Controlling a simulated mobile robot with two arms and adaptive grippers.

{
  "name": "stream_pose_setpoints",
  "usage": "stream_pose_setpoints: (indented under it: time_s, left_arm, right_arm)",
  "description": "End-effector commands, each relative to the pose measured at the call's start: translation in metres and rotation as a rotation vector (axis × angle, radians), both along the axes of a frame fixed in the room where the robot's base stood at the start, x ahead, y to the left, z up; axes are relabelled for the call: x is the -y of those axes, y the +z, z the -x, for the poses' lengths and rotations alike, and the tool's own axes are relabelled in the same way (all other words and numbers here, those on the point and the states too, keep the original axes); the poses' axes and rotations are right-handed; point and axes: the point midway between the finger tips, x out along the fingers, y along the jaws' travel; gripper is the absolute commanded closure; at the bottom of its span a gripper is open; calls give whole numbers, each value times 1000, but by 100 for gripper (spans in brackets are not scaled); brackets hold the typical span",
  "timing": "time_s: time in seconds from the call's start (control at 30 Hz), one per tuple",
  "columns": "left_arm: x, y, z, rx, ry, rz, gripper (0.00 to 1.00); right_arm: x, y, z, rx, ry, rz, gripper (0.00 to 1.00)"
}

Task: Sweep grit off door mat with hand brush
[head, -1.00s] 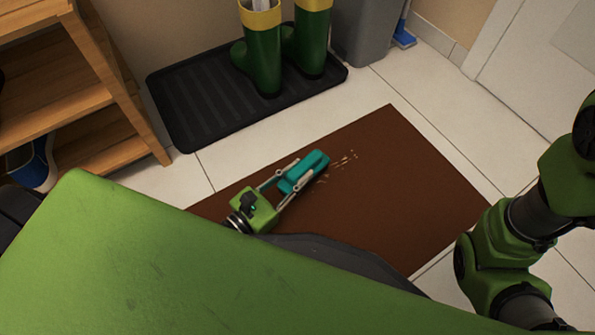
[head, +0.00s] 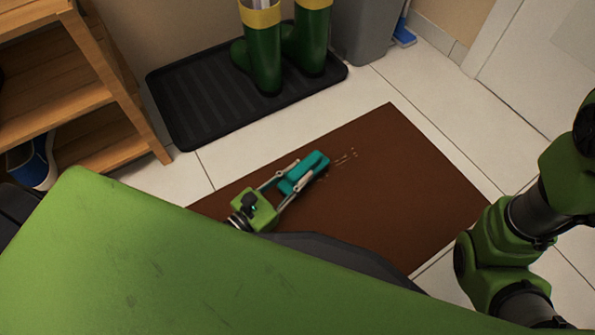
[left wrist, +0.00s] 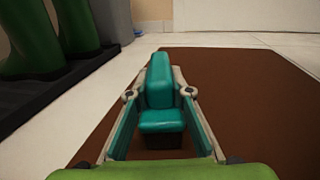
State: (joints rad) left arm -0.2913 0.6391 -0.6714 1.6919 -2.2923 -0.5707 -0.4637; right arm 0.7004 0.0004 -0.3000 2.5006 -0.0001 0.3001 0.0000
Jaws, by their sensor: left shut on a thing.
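The brown door mat (head: 400,180) lies on the tiled floor, and it also fills much of the left wrist view (left wrist: 245,95). My left gripper (head: 302,172) is shut on the teal hand brush (head: 316,163), low over the mat. In the left wrist view the hand brush (left wrist: 159,85) sits between the two fingers, pointing away. Its bristles are mostly hidden, so I cannot tell whether they touch the mat. Pale grit (head: 346,156) lies in a small scatter just right of the brush's far end. My right arm is at the right edge, but its gripper is out of view.
A black boot tray (head: 205,112) with green boots (head: 263,55) stands behind the mat. A wooden shelf (head: 105,75) is at left. A grey bin (head: 365,30) and a blue-based item (head: 404,38) stand at the back. A white door is at upper right. The mat's right part is clear.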

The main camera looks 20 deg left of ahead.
Motion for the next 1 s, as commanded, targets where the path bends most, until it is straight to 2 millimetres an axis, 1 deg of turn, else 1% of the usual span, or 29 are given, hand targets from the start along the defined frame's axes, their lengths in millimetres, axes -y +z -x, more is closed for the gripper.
stream_pose_setpoints:
  time_s: [0.43, 0.6, 1.0]
  left_arm:
    - [0, -8, -1, 3, 0, -1, 100]
    - [1, -8, -2, 2, 0, 0, 100]
    - [21, -7, -27, 2, 0, 1, 100]
  right_arm:
    - [0, 0, 0, -1, 0, 0, 31]
    - [0, 0, 0, -1, 0, 0, 31]
    - [0, 0, -1, -1, 0, 0, 31]
